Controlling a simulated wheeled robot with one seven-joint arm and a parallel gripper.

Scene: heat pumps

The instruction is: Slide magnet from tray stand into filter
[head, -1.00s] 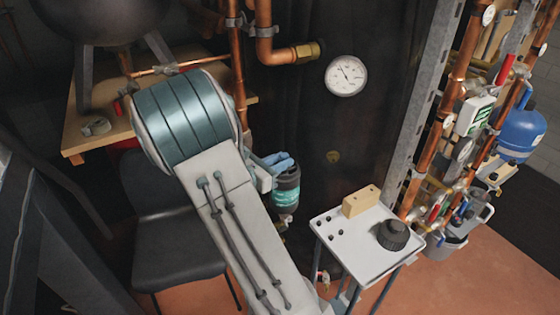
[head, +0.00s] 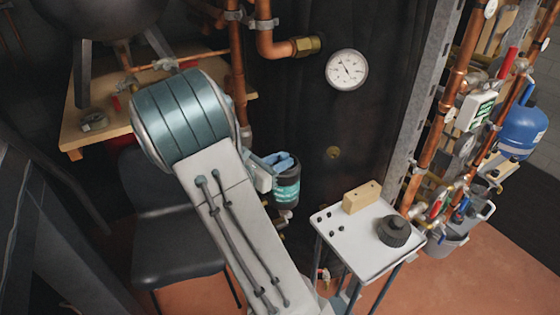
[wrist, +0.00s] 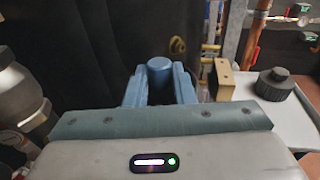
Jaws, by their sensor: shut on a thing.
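My gripper (head: 280,161) has blue fingers and is shut on a blue round-topped piece (wrist: 160,70), which appears to be the magnet. It stands upright between the fingers in the wrist view. In the head view, the dark filter (head: 286,190) with a teal band is just below and beside the fingers, partly hidden by them. I cannot tell whether the magnet touches it. The white tray stand (head: 345,254) is to the right of the gripper. It carries a wooden block (head: 362,197), a black knobbed cap (head: 393,231) and several small dark pieces.
Copper pipes and a pressure gauge (head: 347,69) are behind the gripper. A black chair (head: 180,225) is under my arm. A wooden bench (head: 85,130) is at the left. Valves and a blue tank (head: 520,132) crowd the right side.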

